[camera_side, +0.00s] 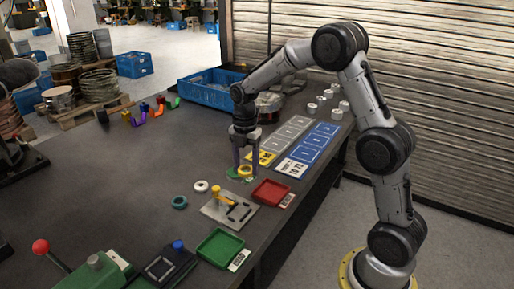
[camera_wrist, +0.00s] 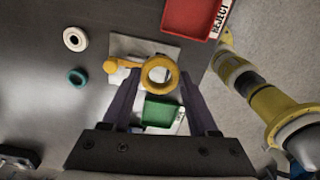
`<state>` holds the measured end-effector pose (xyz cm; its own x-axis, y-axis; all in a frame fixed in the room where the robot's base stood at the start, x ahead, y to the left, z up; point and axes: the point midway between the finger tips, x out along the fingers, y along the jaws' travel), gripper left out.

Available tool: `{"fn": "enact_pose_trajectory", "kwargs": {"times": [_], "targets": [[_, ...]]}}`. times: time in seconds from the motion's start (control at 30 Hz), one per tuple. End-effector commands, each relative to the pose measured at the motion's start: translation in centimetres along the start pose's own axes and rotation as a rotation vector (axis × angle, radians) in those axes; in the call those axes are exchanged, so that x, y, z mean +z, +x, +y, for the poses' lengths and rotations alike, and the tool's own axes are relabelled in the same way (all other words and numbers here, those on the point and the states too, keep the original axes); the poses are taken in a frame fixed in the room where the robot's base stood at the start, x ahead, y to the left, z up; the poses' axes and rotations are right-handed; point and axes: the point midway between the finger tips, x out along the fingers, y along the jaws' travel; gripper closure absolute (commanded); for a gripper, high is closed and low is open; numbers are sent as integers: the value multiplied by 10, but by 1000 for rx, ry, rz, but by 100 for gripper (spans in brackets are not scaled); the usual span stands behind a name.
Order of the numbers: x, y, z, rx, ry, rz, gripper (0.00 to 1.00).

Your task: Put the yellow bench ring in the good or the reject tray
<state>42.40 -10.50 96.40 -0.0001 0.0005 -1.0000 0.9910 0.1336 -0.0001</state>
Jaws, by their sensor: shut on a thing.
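The yellow ring (camera_wrist: 160,59) is between the fingertips of my gripper (camera_wrist: 157,80), which is shut on it. In the side view the yellow ring (camera_side: 245,176) shows at the lower end of my gripper (camera_side: 245,167), over the bench; its exact height is hard to tell. The red tray (camera_side: 271,192), labelled REJECT in the wrist view (camera_wrist: 190,18), lies right of my gripper and looks empty. The green tray (camera_side: 220,247) lies at the bench's near side and looks empty; it shows between my fingers in the wrist view (camera_wrist: 160,112).
A metal plate fixture (camera_side: 229,212) with a yellow handle stands between the trays. A white ring (camera_side: 201,186) and a teal ring (camera_side: 179,202) lie to its left. Blue and grey marked cards (camera_side: 308,150) lie behind. The bench's left middle is clear.

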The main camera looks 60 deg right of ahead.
Motion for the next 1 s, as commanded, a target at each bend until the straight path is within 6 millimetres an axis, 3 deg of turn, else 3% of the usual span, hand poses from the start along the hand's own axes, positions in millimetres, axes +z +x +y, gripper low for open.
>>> {"fn": "enact_pose_trajectory", "kwargs": {"times": [0.03, 0.3, 0.5, 0.7, 1.0], "targets": [[-21, 7, 1, -2, -73, 1, 100], [-131, 40, -9, -2, -442, 1, 100], [-187, 51, -27, 1, -594, 0, 100], [-209, 52, -30, 1, -651, 0, 100], [-210, 69, -31, -2, -653, 1, 100]]}}
